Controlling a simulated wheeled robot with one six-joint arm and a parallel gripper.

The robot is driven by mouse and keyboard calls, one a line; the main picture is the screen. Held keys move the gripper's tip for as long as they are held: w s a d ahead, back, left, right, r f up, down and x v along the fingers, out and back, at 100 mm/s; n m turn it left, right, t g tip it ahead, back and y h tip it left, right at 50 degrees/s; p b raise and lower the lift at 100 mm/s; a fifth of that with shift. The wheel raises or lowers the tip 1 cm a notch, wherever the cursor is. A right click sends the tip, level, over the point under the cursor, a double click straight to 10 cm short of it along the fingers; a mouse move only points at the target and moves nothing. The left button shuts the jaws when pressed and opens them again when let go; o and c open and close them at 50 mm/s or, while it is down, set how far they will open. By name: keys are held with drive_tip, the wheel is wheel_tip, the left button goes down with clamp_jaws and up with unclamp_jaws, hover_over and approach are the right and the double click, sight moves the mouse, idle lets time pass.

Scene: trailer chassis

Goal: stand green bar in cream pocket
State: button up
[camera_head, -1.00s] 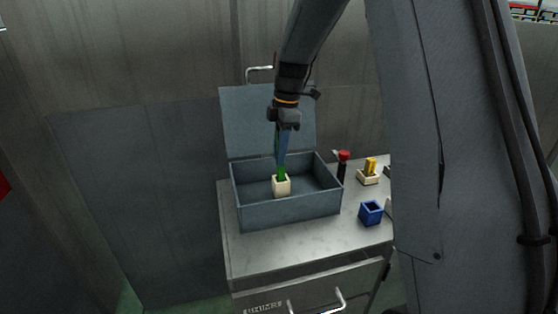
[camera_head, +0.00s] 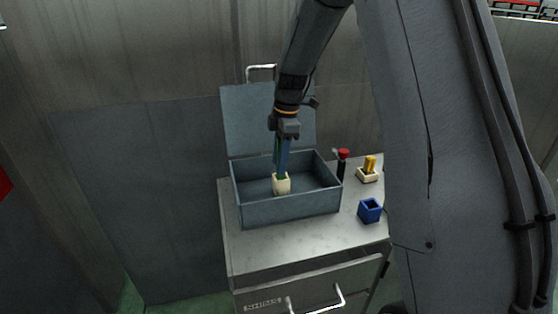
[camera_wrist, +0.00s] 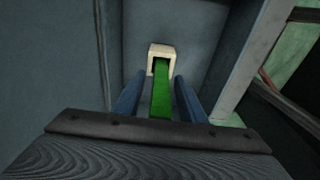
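The green bar (camera_wrist: 161,92) stands upright, with its lower end inside the mouth of the cream pocket (camera_wrist: 162,50). In the head view the cream pocket (camera_head: 281,186) sits on the floor of the grey open box, and the green bar (camera_head: 276,161) shows as a thin strip beside a finger. My gripper (camera_wrist: 161,76) points down over the pocket. Its two blue fingers are on either side of the bar, with a narrow gap showing at each side, so it looks open. The bar's bottom is hidden by the pocket walls.
The grey box (camera_head: 290,208) has its lid (camera_head: 262,115) raised behind. On the bench (camera_head: 300,250) to the right are a blue pocket (camera_head: 370,211), a yellow block (camera_head: 370,163) in a cream holder (camera_head: 368,177) and a red-topped item (camera_head: 343,155). The bench front is clear.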

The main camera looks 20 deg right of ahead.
drive_tip(key=r+b, duration=0.1)
drive_tip(key=r, duration=0.3)
drive_tip(key=d+r+b, duration=0.1)
drive_tip(key=r, duration=0.3)
drive_tip(key=r+b, duration=0.1)
drive_tip(key=r, duration=0.3)
drive_tip(key=shift+d+r+b, duration=0.1)
drive_tip(key=shift+d+b, duration=0.15)
drive_tip(key=shift+b, duration=0.05)
drive_tip(key=shift+r, duration=0.1)
